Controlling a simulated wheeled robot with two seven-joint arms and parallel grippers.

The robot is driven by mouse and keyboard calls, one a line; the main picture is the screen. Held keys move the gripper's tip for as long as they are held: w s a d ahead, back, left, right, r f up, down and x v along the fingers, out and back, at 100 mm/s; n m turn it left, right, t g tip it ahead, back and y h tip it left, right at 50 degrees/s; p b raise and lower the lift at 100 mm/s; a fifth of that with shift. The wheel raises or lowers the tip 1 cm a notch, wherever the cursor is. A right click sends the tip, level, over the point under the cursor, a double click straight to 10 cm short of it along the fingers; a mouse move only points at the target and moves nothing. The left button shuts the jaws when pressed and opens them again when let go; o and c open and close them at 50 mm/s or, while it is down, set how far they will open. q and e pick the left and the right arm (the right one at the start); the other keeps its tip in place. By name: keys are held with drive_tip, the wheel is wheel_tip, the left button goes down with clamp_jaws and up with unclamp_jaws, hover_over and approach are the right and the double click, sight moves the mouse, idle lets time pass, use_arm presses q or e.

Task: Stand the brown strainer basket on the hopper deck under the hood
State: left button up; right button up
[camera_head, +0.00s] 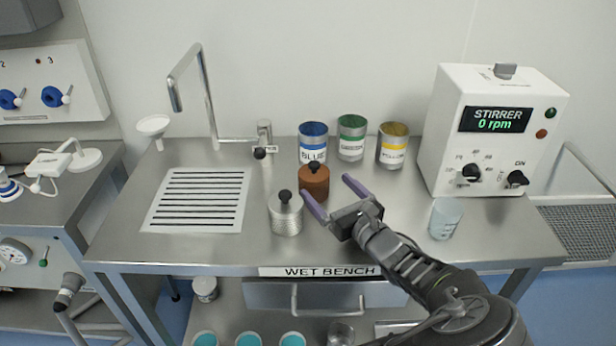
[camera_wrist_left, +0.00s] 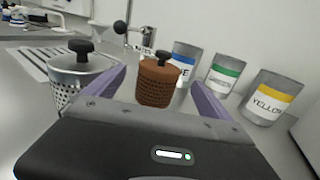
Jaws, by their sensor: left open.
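The brown strainer basket (camera_head: 314,184), perforated with a black knob on top, stands upright on the wet bench in front of the blue can. It also shows in the left wrist view (camera_wrist_left: 158,82), ahead and between the finger lines. My left gripper (camera_head: 325,186) is open and empty, its purple fingers pointing at the basket from the front right. The left fingertip is close to the basket; I cannot tell whether it touches. A similar silver basket (camera_head: 286,214) stands just left of the fingers. I cannot make out the hopper deck or hood for certain. My right gripper is not in view.
Blue (camera_head: 313,142), green (camera_head: 351,138) and yellow (camera_head: 393,145) cans stand behind. A beaker (camera_head: 445,218) and the stirrer box (camera_head: 497,130) are to the right. A slotted drain plate (camera_head: 195,200) and tap (camera_head: 205,95) are to the left.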

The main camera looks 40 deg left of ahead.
sight(306, 166)
use_arm(q)
drive_tip(key=shift+d, duration=0.1)
drive_tip(key=shift+x, duration=1.35)
drive_tip(key=shift+p+x, duration=0.35)
drive_tip(key=shift+x, duration=2.25)
drive_tip(key=c, duration=1.7)
wheel_tip(306, 166, up, 10)
drive_tip(key=shift+r, duration=0.1)
drive_tip(key=shift+c, duration=0.2)
